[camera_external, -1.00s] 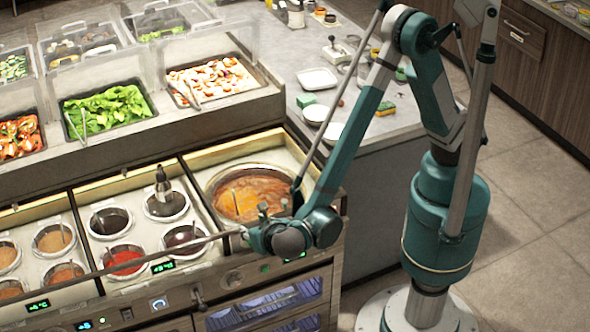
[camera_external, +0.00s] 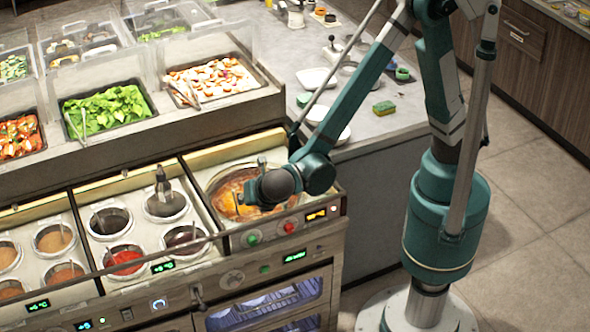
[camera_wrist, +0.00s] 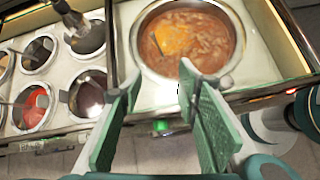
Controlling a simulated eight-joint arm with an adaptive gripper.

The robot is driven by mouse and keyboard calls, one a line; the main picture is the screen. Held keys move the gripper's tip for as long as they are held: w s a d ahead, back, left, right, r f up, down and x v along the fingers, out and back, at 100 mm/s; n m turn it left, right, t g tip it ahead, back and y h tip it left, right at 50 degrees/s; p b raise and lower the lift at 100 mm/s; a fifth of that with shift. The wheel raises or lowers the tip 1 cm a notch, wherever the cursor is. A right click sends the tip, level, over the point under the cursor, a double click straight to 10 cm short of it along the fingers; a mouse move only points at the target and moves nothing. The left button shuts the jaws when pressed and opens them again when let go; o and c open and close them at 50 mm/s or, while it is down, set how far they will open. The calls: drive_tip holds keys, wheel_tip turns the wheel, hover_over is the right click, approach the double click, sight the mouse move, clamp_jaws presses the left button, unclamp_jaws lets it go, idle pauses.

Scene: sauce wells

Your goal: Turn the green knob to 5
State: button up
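The green knob (camera_external: 252,239) is on the front panel below the soup pot, left of a red knob (camera_external: 289,227). Its setting is too small to read. In the wrist view the green knob (camera_wrist: 162,127) shows in the gap between my fingers. My gripper (camera_wrist: 159,76) is open and empty, its two green finger pads spread wide. In the external view my gripper (camera_external: 250,183) hangs over the pot's front part, above and behind the knob in the picture, apart from it. My wrist partly hides the fingers there.
The soup pot (camera_wrist: 226,62) lies just beyond the fingertips in the wrist view. Sauce wells, one with red sauce (camera_external: 124,260), are at left. An orange display (camera_external: 316,214) is right of the red knob, and a green display (camera_external: 295,256) is below.

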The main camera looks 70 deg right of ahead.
drive_tip(key=d, duration=0.2)
drive_tip(key=d+r+m, duration=0.1)
drive_tip(key=w+d+r+m, duration=0.1)
drive_tip(key=d, duration=0.1)
drive_tip(key=shift+d+g+y, duration=0.3)
drive_tip(key=shift+y, duration=0.1)
drive_tip(key=d+r+m+g+y+b, duration=0.1)
drive_tip(key=d+m, duration=0.4)
drive_tip(key=d, duration=0.7)
drive_tip(key=shift+s+d+r+m+y+b, duration=0.25)
drive_tip(key=shift+s+r+m+y, duration=0.2)
drive_tip(key=shift+r, duration=0.7)
drive_tip(key=s+d+r+m+t+y, duration=0.1)
drive_tip(key=s+d+r+m+y, duration=0.1)
drive_tip(key=s+d+m, duration=0.4)
drive_tip(key=s+d+r+m+t+y, duration=0.1)
drive_tip(key=s+d+r+m+y, duration=0.1)
drive_tip(key=s+d+m, duration=0.5)
drive_tip(key=shift+s+d+r+m+t, duration=0.35)
drive_tip(key=shift+d+m, duration=1.3)
drive_tip(key=shift+d, duration=1.95)
